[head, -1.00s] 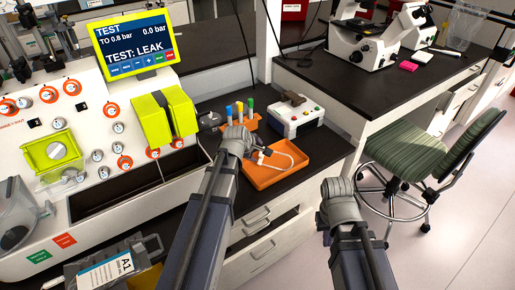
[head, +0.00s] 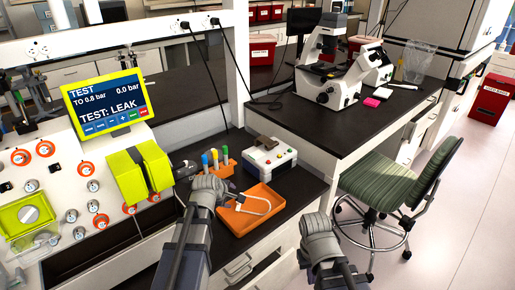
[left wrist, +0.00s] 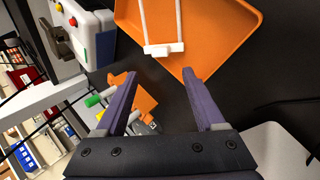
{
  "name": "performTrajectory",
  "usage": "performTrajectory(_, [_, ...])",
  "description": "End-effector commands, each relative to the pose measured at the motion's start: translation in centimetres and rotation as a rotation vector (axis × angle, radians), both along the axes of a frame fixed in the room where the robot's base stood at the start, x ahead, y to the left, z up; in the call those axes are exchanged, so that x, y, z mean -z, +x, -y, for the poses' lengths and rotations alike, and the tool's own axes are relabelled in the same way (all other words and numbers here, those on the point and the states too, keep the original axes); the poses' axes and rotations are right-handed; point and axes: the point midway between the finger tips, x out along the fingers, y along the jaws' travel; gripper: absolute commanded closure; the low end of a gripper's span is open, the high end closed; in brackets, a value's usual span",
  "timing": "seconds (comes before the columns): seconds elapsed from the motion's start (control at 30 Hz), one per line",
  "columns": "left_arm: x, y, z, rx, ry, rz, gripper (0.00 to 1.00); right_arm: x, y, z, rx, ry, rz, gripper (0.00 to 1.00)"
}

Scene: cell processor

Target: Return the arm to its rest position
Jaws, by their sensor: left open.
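My left arm comes up from the bottom in the head view, its wrist (head: 207,188) just left of the orange tray (head: 238,222). Its fingers are not clear there. In the left wrist view my left gripper (left wrist: 160,74) is open, its two purple fingers wide apart with nothing between them. The orange tray (left wrist: 225,60) and a white looped tube with a white end piece (left wrist: 163,49) lie beyond the fingertips. My right arm's grey wrist end (head: 320,238) is in front of the bench drawers, and its fingers cannot be made out.
A white machine with knobs and a screen (head: 110,102) reading "TEST: LEAK" stands at left. Behind the tray are a rack with coloured-top tubes (head: 215,168) and a white box with buttons (head: 268,157). A microscope (head: 330,75) and green chair (head: 400,195) are at right.

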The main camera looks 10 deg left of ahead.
Motion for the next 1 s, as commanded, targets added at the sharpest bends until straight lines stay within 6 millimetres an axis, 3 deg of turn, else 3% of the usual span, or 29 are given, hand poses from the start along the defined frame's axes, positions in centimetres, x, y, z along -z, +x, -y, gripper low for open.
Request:
performTrajectory(0.07, [0.0, -0.3, 0.6, 0.026, 0.012, -0.01, 0.29, -0.1, 0.0, 0.0, 0.0, 0.0, 0.0, 1.0])
performTrajectory(0.17, [0.3, -1.8, 3.4, 0.168, 0.089, -0.063, 0.29, -0.7, 0.0, 0.0, 0.0, 0.0, 0.0, 1.0])
performTrajectory(0.3, [1.0, -6.7, 9.9, 0.579, 0.293, -0.204, 0.29, -1.8, 0.0, 0.0, 0.0, 0.0, 0.0, 1.0])
performTrajectory(0.4, [1.4, -11.1, 13.6, 0.912, 0.439, -0.307, 0.29, -2.6, 0.0, 0.0, 0.0, 0.0, 0.0, 1.0])
performTrajectory(0.5, [1.3, -15.1, 16.1, 1.214, 0.553, -0.392, 0.29, -3.2, 0.0, 0.0, 0.0, 0.0, 0.0, 1.0])
performTrajectory(0.7, [0.8, -20.4, 18.2, 1.619, 0.675, -0.502, 0.29, -3.9, 0.0, 0.0, 0.0, 0.0, 0.0, 1.0])
performTrajectory(0.83, [0.6, -21.6, 18.5, 1.718, 0.7, -0.529, 0.29, -4.0, 0.0, 0.0, 0.0, 0.0, 0.0, 1.0])
performTrajectory(1.0, [0.7, -21.8, 18.5, 1.735, 0.702, -0.533, 0.29, -3.9, 0.0, 0.0, 0.0, 0.0, 0.0, 1.0])
